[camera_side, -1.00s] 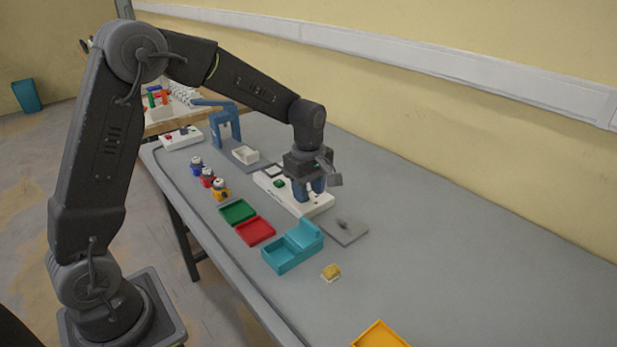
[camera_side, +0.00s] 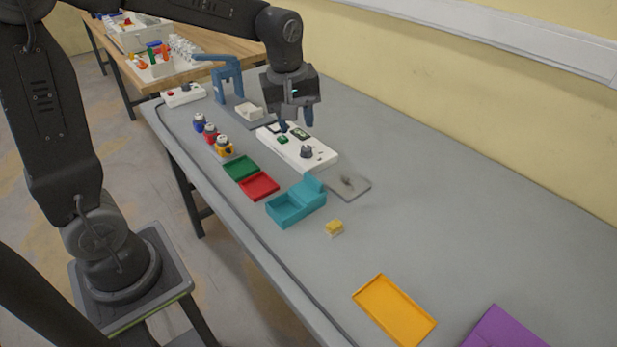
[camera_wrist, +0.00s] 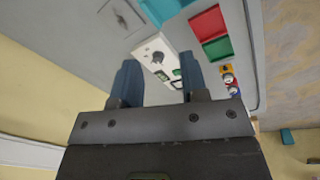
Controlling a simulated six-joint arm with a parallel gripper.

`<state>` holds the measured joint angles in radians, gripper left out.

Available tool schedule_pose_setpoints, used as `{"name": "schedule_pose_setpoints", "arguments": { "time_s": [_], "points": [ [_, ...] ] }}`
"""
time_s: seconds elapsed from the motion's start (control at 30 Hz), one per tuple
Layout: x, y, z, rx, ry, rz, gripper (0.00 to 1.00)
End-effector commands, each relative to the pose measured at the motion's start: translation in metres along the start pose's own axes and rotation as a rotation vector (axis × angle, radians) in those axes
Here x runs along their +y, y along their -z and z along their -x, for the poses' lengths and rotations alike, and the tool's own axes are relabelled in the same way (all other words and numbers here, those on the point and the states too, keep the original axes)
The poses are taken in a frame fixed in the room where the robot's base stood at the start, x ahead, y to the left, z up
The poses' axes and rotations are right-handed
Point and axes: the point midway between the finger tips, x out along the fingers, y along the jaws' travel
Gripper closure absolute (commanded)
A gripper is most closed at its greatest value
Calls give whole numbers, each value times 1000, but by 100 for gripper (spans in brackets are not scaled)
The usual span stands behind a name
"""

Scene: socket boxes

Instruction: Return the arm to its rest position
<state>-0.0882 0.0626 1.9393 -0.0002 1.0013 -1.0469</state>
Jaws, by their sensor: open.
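My gripper (camera_side: 296,122) is raised above the white socket panel (camera_side: 318,158) on the grey bench, with its blue fingers apart and nothing between them. In the wrist view my gripper (camera_wrist: 158,85) shows two spread fingers with the white panel (camera_wrist: 172,38) beyond them. A dark round part (camera_side: 306,152) sits upright on the panel, clear of the fingers. It also shows in the wrist view (camera_wrist: 158,57). A green button (camera_side: 282,139) is on the panel's far half.
A blue press (camera_side: 228,80) stands behind the panel. Green (camera_side: 241,168) and red (camera_side: 260,186) trays, a teal open box (camera_side: 290,208), a yellow block (camera_side: 334,227) and an orange tray (camera_side: 394,308) lie nearer. Several coloured bottles line the left edge. The right side of the bench is mostly clear.

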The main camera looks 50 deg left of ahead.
Motion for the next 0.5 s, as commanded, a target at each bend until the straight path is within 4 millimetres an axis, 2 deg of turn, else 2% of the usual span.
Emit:
{"name": "schedule_pose_setpoints", "arguments": {
  "time_s": [0.03, 0.2, 0.33, 0.5],
  "points": [
    [-13, -11, 16, 20, -33, -98, 60],
    [-54, -44, 46, 92, -115, -441, 60],
    [-87, -67, 58, 163, -164, -696, 60],
    [-120, -89, 60, 251, -200, -961, 60]
  ]
}}
